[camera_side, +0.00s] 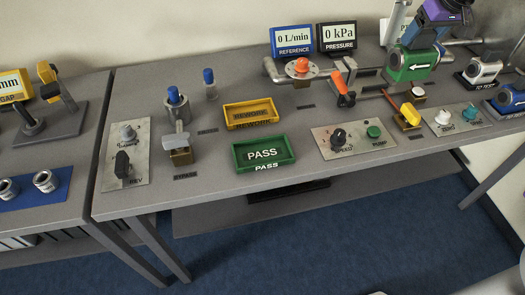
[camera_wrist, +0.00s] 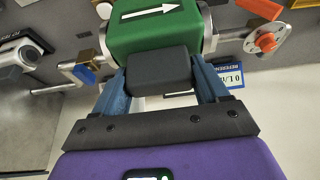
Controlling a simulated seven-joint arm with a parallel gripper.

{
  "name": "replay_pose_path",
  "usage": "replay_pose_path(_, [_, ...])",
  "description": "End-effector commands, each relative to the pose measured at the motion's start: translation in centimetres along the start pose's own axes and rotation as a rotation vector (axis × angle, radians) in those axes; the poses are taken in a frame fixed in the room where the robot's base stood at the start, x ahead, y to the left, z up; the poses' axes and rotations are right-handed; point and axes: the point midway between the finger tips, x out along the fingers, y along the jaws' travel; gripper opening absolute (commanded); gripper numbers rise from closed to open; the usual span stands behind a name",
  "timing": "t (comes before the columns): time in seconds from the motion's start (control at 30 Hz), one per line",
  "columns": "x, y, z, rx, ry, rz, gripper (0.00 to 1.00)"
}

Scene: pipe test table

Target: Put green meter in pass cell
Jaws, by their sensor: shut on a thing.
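The green meter (camera_side: 412,66), a green block with a white arrow, sits in the pipe line at the back right of the table. It fills the top of the wrist view (camera_wrist: 150,38), with pipe fittings on both sides. My gripper (camera_side: 424,38) is above it, shut on the dark grey block on the meter's top; its blue fingers (camera_wrist: 160,82) flank this block in the wrist view. Whether the meter is free of the pipe ends, I cannot tell. The pass cell (camera_side: 285,158), a green tray marked PASS, is empty at the table's front middle.
A yellow REWORK tray (camera_side: 272,112) lies behind the pass cell. Orange-handled valve (camera_side: 343,95) and speed and pump panel (camera_side: 365,145) lie between meter and pass cell. REFERENCE display (camera_side: 292,40) and PRESSURE display (camera_side: 337,36) stand behind. A white meter (camera_side: 482,70) is further right.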

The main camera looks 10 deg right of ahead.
Motion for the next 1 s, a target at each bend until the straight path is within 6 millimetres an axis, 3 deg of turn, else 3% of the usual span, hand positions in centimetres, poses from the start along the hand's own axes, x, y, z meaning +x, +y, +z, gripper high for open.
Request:
replay_pose_path(0.27, [-0.1, -0.1, -0.2, -0.001, 0.007, 0.0, 0.0])
replay_pose_path(0.43, [-0.2, -2.2, 0.2, -0.008, 0.006, -0.003, 0.0])
replay_pose_path(0.67, [-1.0, -9.8, 2.1, -0.017, 0.007, -0.008, 0.0])
replay_pose_path(1.0, [-3.4, -22.2, 7.9, -0.018, 0.007, -0.009, 0.0])
